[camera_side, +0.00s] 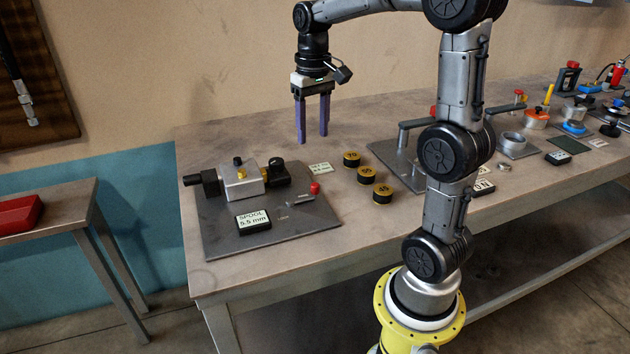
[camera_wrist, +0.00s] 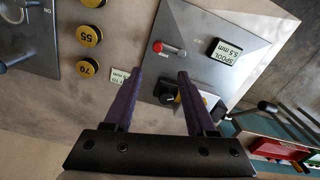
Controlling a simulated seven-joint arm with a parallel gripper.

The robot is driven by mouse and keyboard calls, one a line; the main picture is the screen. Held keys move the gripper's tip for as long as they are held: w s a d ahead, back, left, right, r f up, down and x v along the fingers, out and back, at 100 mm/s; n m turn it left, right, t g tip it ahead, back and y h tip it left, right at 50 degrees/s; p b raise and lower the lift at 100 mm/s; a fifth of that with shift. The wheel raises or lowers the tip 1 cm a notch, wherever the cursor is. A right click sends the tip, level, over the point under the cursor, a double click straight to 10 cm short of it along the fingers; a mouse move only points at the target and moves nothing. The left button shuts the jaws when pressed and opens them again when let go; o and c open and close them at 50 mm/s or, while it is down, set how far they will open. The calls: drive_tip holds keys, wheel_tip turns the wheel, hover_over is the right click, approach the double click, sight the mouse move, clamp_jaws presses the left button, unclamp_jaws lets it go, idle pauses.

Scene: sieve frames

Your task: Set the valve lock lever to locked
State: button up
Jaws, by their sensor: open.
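The valve lock lever (camera_side: 314,189) has a red knob and stands on the right part of a dark grey plate (camera_side: 228,240), beside a silver valve block (camera_side: 242,181) with black ends. In the wrist view the lever's red knob (camera_wrist: 158,47) sits at the end of a light arm, beyond my fingertips. A label block reading "SPOOL 5.5 mm" (camera_side: 254,221) lies on the plate. My gripper (camera_side: 312,140) points down, open and empty, above the table behind the plate and apart from the lever. In the wrist view its purple fingers (camera_wrist: 160,78) partly hide the valve block.
Several black and yellow numbered discs (camera_side: 366,175) stand right of the plate, with a small paper label (camera_side: 320,168) near them. Another plate with a grey handle (camera_side: 412,125) is farther right. The table's front left is clear. A side table holds a red box (camera_side: 18,214).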

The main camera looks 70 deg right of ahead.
sight(315, 184)
drive_tip(key=f, duration=1.4)
drive_tip(key=shift+s+d, duration=0.1)
drive_tip(key=shift+d, duration=0.1)
clamp_jaws()
idle(1.0)
